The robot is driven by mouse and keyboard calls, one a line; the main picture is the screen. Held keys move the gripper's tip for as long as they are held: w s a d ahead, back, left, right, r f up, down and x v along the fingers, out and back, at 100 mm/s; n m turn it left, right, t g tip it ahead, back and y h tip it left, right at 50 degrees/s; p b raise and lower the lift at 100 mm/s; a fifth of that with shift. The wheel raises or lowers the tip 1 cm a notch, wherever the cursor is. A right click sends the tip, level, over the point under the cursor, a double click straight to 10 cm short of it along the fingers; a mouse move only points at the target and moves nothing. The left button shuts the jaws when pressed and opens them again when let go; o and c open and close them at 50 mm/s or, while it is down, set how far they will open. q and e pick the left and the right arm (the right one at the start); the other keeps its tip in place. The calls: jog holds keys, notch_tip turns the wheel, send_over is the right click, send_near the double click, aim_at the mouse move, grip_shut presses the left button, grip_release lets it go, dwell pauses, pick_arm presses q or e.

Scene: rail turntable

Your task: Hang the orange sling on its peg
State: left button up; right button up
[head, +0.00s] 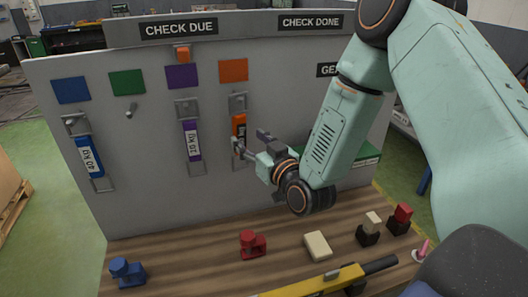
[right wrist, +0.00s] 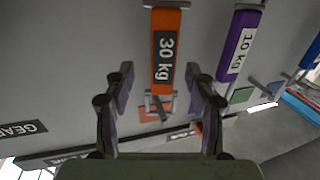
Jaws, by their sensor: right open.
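The orange sling (head: 239,125), labelled 30 kg, hangs upright against the grey board below the orange square (head: 233,70). A metal bracket with a peg (head: 238,103) is at its upper end; in the right wrist view, which is upside down, the sling (right wrist: 165,45) meets this metal peg (right wrist: 158,105). My right gripper (head: 242,145) is open in front of the sling. Its two fingers (right wrist: 159,85) stand on either side of the sling's upper end, with gaps visible on both sides. My left gripper is not in view.
A blue 40 kg sling (head: 88,155) and a purple 10 kg sling (head: 192,140) hang to the left. The green square (head: 126,83) has a bare peg (head: 130,110). Red (head: 252,244), blue (head: 127,271) and cream (head: 317,246) blocks and a yellow-black tool (head: 330,280) lie on the wooden bench.

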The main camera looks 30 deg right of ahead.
jog(key=s, duration=0.7)
jog(key=shift+s+d+r, duration=0.1)
jog(key=shift+s, duration=0.05)
jog(key=shift+s, duration=0.1)
